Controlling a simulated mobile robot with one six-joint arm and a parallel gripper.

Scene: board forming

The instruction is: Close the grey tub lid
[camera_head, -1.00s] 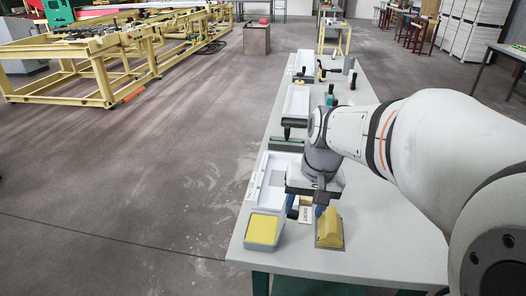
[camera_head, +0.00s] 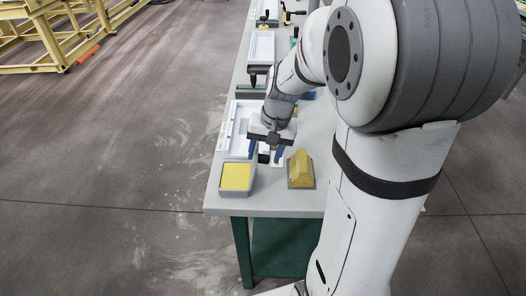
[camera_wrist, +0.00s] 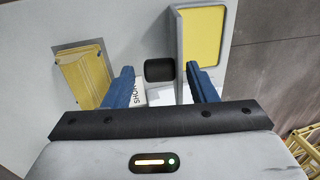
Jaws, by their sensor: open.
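The grey tub (camera_head: 221,190) with a yellow inside stands at the near left corner of the bench. In the wrist view the tub (camera_wrist: 231,30) is at upper right. Its grey lid (camera_wrist: 178,48) seems to stand up on edge along the tub's left side there, so it looks open. A black knob (camera_wrist: 160,70) sits against the lid's outer side; it also shows in the head view (camera_head: 263,158). My gripper (camera_head: 266,152) is open just beside the tub. Its blue fingers in the wrist view (camera_wrist: 160,86) lie either side of the knob and lid, with no clear contact.
A yellow block on a grey plate (camera_head: 300,172) stands right of the tub. A white tray (camera_head: 236,122) lies behind it, with another tray (camera_head: 262,46) and tools farther back. A small printed label (camera_wrist: 137,92) lies under the gripper. The bench's front edge is close to the tub.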

